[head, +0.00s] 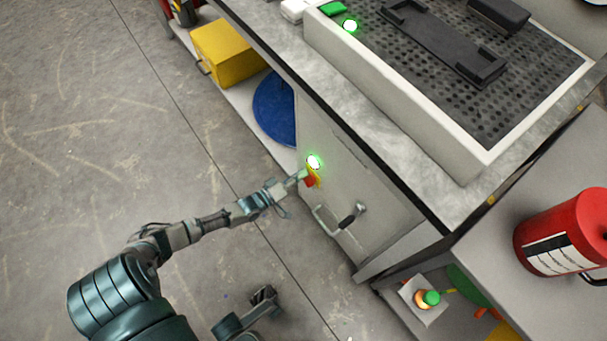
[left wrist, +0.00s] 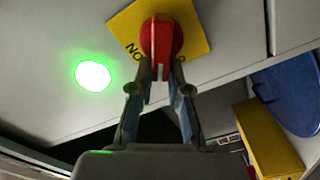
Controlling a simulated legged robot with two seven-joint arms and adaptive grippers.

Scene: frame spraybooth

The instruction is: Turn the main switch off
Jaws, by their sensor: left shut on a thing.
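The main switch is a red rotary knob (left wrist: 162,36) on a yellow plate (left wrist: 198,22), on the white cabinet front. In the head view the red knob (head: 310,181) sits just below a lit green lamp (head: 314,161). The lamp also glows in the left wrist view (left wrist: 93,76). My left gripper (head: 301,176) reaches the knob, and its two fingers (left wrist: 160,82) are closed on the knob's sides.
A cabinet handle (head: 345,219) is just below the switch. A yellow box (head: 228,52) and a blue disc (head: 274,108) are on the low shelf. A red extinguisher-like cylinder (head: 562,232) stands at right. The floor left of the cabinet is clear.

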